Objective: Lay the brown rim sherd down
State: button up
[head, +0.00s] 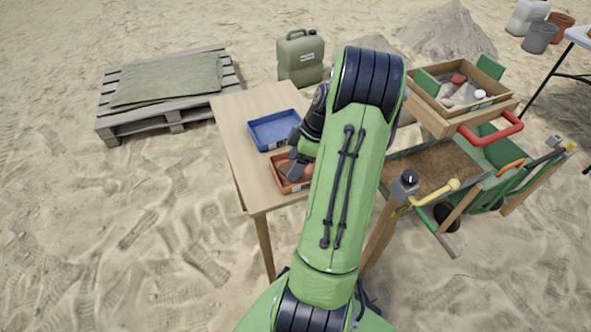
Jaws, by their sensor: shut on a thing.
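My gripper (292,167) reaches down over the orange-brown tray (277,184) on the wooden table. It is shut on the brown rim sherd (308,173), of which only a small brown patch shows beside the fingers. My arm hides the right part of the tray and most of the sherd. I cannot tell whether the sherd touches the tray floor.
A blue tray (272,131) lies behind the orange-brown one on the table (236,150). At the right, a wooden sieve box (442,118) with several pieces sits over a green cart (490,150). A jerrycan (300,58) and a pallet (150,119) stand beyond the table.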

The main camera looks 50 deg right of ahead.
jog(key=shift+f, duration=0.95)
jog(key=shift+r, duration=0.1)
jog(key=o, duration=0.9)
jog(key=shift+c, duration=0.2)
